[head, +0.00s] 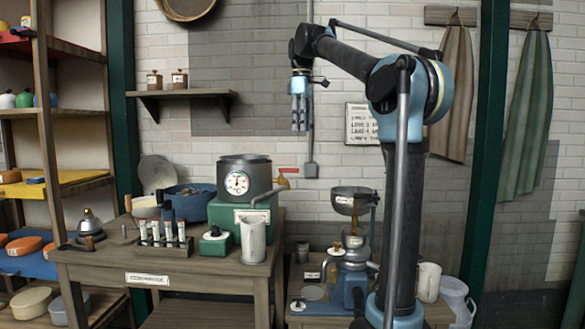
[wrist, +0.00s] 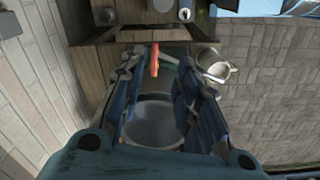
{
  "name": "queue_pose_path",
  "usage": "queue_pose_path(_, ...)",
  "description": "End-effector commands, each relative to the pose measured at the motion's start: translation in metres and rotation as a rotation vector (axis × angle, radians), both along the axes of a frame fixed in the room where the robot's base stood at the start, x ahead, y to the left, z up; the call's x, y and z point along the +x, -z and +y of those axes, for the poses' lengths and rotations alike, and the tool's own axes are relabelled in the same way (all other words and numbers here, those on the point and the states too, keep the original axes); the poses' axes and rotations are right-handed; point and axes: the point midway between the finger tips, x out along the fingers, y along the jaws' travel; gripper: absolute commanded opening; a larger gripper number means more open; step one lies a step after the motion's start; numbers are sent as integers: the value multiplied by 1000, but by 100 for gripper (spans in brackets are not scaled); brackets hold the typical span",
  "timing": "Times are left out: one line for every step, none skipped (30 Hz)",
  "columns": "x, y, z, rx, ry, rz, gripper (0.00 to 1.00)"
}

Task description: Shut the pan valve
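The pan (head: 243,172) is a dark grey metal pot with a round dial, on a green base on the left bench. At its right are a brass-coloured fitting (head: 283,181) and a short red lever (head: 288,169), which I take for the valve. The lever lies roughly level. In the wrist view, the red lever (wrist: 154,60) points away from the pan (wrist: 155,120), between my fingers' outlines. My gripper (head: 299,128) hangs fingers down, above the lever and apart from it. Its fingers are spread and empty. I cannot tell whether liquid runs from the spout (head: 268,195).
A pale jug (head: 253,240) stands before the green base, and also shows in the wrist view (wrist: 215,65). A rack of vials (head: 165,240) is at its left. A separator with a bowl (head: 352,200) stands on the right bench. A wall shelf (head: 182,94) is at upper left.

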Motion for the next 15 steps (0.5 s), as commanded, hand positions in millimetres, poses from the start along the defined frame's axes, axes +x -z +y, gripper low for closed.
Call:
queue_pose_path(6,-8,8,-2,-32,4,30)
queue_pose_path(8,-12,12,-3,-49,8,30)
queue_pose_path(10,-16,16,-4,-70,10,30)
queue_pose_path(12,-19,19,-5,-83,12,30)
queue_pose_path(13,-21,21,-6,-95,13,30)
queue_pose_path(15,-24,24,-6,-108,15,30)
queue_pose_path(16,-25,25,-7,-115,16,30)
queue_pose_path(17,-26,26,-7,-120,16,30)
queue_pose_path(17,-27,27,-7,-125,17,30)
queue_pose_path(17,-26,28,-8,-127,18,30)
queue_pose_path(17,-26,28,-8,-129,18,30)
queue_pose_path(18,-24,28,-8,-130,18,30)
queue_pose_path(17,-22,28,-8,-130,18,30)
queue_pose_path(17,-20,28,-8,-130,18,30)
queue_pose_path(17,-15,28,-8,-129,18,30)
